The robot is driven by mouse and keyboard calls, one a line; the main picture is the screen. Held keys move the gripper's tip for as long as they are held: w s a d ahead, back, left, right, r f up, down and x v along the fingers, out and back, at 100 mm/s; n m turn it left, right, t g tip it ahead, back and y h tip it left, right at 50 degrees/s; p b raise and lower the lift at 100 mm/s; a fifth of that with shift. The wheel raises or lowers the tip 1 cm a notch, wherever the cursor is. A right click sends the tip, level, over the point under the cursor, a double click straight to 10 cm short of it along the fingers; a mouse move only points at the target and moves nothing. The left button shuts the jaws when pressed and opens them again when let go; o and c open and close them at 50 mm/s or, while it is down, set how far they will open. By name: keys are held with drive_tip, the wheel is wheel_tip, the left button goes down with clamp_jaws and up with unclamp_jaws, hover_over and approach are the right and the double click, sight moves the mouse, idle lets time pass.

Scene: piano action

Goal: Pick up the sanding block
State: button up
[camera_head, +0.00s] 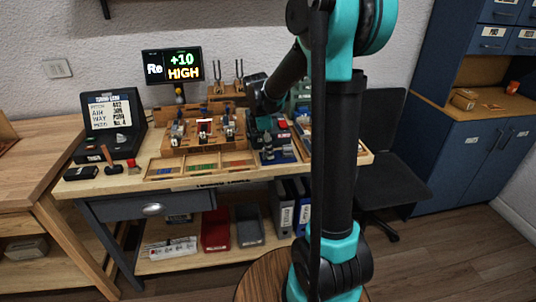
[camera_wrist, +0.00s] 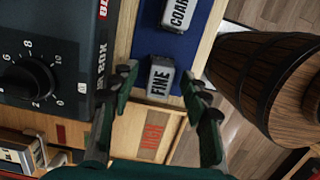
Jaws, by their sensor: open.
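Two grey blocks lie on a blue mat (camera_wrist: 201,50) in the wrist view. One is marked FINE (camera_wrist: 160,77); the other, whose label reads COAR and is cut off by the frame edge, is the coarse block (camera_wrist: 175,14). Which one is the sanding block meant, I cannot tell. My gripper (camera_wrist: 160,84) is open and empty, its dark green fingers to the left and right of the FINE block in the picture. Contact cannot be judged. In the head view my gripper (camera_head: 259,138) is over the workbench beside the blue mat (camera_head: 285,157).
A dark box with a dial (camera_wrist: 30,78) stands close to the left finger in the wrist view. A wooden tray (camera_wrist: 127,138) lies below the block. A barrel-like stool (camera_wrist: 257,75) is at right. A screen (camera_head: 172,65) stands at the bench's back.

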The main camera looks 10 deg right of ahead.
drive_tip(key=shift+f, duration=0.2)
clamp_jaws()
idle(0.4)
wheel_tip(320, 180, up, 20)
idle(0.5)
